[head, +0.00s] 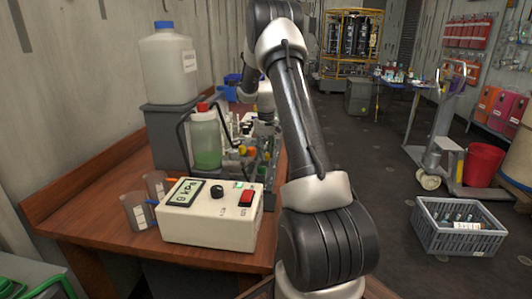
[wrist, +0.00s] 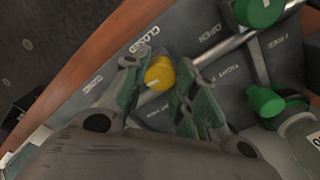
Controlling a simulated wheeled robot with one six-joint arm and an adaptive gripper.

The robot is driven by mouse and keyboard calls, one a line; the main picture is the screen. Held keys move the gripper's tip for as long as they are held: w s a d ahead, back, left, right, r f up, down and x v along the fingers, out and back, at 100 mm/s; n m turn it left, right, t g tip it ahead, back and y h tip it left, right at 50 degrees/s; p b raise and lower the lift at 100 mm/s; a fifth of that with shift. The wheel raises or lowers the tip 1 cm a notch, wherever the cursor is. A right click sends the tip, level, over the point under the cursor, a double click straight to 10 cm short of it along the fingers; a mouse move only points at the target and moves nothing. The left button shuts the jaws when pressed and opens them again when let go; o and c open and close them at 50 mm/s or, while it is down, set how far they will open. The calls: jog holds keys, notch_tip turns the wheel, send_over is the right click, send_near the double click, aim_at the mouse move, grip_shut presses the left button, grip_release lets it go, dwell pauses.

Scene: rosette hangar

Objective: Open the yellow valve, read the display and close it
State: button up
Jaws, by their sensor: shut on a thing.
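The yellow valve (wrist: 160,73) is a round knob on a dark panel (wrist: 188,38) in the wrist view, close to the printed word CLOSED. My gripper (wrist: 163,84) has a finger on each side of the knob and is shut on it. A small pale mark shows on the knob's near side. I cannot tell how far the knob is turned. The display (head: 186,192) is on a cream box (head: 212,226) on the bench in the head view and appears to read 0 kPa. The valve panel is mostly hidden behind other things in the head view.
Green knobs (wrist: 264,101) and a metal pipe (wrist: 235,42) lie to the right of the yellow valve. On the wooden bench (head: 95,219) stand a large white jug (head: 168,72), a green-liquid bottle (head: 206,142) and beakers (head: 138,211). A grey crate (head: 458,238) sits on the floor.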

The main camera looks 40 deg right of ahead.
jog(key=m, duration=1.2)
jog(key=shift+m, duration=2.2)
jog(key=o, duration=1.1)
jog(key=shift+c, duration=0.2)
notch_tip(320, 180, up, 12)
